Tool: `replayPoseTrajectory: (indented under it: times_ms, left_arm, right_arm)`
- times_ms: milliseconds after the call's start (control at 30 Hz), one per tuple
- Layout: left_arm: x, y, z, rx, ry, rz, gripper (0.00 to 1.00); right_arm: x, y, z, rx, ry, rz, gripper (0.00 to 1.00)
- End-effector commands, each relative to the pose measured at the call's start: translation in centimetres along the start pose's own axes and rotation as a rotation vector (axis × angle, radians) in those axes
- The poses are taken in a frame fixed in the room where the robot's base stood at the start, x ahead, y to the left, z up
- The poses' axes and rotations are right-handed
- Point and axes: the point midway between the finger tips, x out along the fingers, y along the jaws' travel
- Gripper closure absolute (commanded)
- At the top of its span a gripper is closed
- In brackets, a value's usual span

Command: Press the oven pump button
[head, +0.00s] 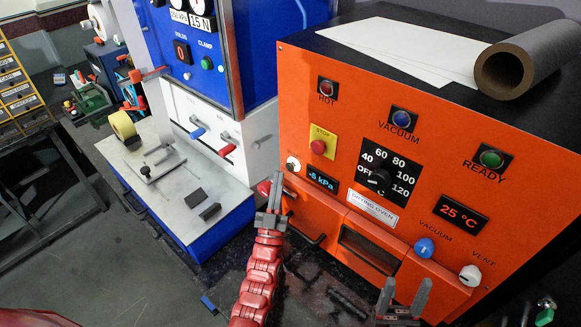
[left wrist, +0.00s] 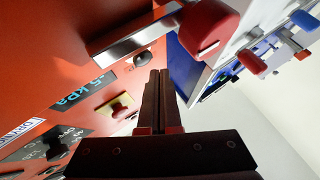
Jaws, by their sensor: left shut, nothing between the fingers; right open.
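The orange drying oven (head: 335,225) fills the right half of the head view. A small round pale button (head: 293,164), taken as the pump button, sits on its front left of the yellow stop plate. It shows as a dark round button (left wrist: 143,59) in the left wrist view. My left gripper (head: 276,175) is shut and empty, its tips just left of and below the button in the head view. In the left wrist view the closed tips (left wrist: 159,72) appear close to the button; contact cannot be told. My right gripper (head: 404,288) is open and empty at the lower right.
A red knob (head: 264,188) on a metal bar (left wrist: 130,42) juts out close to my left gripper. The red stop button (head: 318,146) and kPa display (head: 322,179) are near. Blue (head: 424,247) and white (head: 470,275) knobs stand near my right gripper.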

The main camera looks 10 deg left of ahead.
Motion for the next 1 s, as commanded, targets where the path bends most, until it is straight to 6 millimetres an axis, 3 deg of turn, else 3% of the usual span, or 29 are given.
replayPoseTrajectory:
  times_ms: [267, 733, 1000]
  left_arm:
    - [-0.4, -0.4, -0.4, 0.0, 0.002, -0.001, 1.0]
    - [-4.0, -2.9, -2.8, 0.002, 0.0, 0.0, 1.0]
    - [-4.2, -3.1, -3.1, 0.0, 0.002, 0.0, 1.0]
  right_arm:
    - [0.0, 0.0, 0.0, 0.0, 0.0, 0.0, 0.41]
    - [-0.3, 0.0, 0.1, 0.0, 0.0, 0.0, 0.41]
    - [-0.3, 0.0, 0.1, 0.0, 0.0, 0.0, 0.41]
